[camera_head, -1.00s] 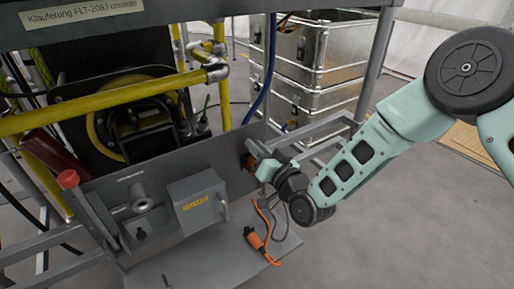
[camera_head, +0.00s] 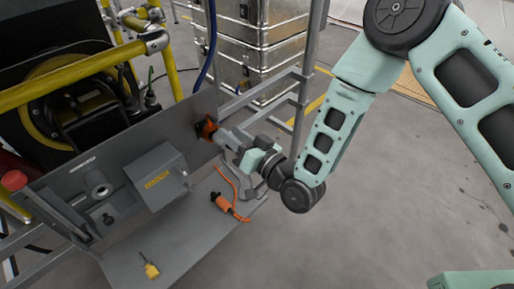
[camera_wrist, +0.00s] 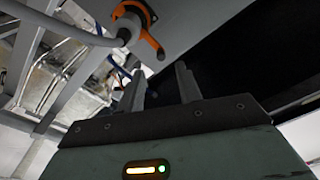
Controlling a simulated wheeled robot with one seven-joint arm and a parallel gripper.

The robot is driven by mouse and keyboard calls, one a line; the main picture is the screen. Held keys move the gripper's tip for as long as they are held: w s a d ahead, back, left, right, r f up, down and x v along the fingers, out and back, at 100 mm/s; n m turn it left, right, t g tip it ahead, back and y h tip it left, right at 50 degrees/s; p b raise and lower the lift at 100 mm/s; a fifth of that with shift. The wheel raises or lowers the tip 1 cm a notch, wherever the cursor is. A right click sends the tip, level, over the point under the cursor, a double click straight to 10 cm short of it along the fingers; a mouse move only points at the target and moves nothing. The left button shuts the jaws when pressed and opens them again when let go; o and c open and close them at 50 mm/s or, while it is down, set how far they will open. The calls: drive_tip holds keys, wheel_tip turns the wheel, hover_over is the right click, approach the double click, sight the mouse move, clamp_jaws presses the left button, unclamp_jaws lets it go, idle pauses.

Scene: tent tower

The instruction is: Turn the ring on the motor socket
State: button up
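The motor socket with its orange ring (camera_head: 207,129) sits at the right end of the grey panel. In the wrist view the orange ring (camera_wrist: 137,18) has a projecting orange lever, and a grey plug with a thick grey cable sits in the socket. My gripper (camera_head: 228,138) is just right of the ring in the head view, pointing toward the panel. In the wrist view my gripper (camera_wrist: 160,82) has its two fingers apart with nothing between them. The ring lies beyond the fingertips, up and left. Contact is not visible.
A grey box (camera_head: 157,178) with a yellow label stands out from the panel. An orange connector (camera_head: 223,202) and a yellow tag (camera_head: 151,270) lie on the lower shelf (camera_head: 190,238). Metal cases (camera_head: 262,40) and frame bars stand behind. Open floor is at right.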

drive_tip(key=p+v, duration=0.1)
drive_tip(key=v, duration=0.7)
drive_tip(key=s+d+r+n+g+h, duration=0.3)
drive_tip(key=s+d+r+g+h, duration=1)
drive_tip(key=s+d, duration=0.4)
wheel_tip(320, 180, up, 34)
drive_tip(key=h+p, duration=0.1)
drive_tip(key=p, duration=3.2)
drive_tip(key=shift+s+a+t+p, duration=0.35)
drive_tip(key=shift+s+a+t, duration=0.05)
drive_tip(key=shift+a, duration=0.05)
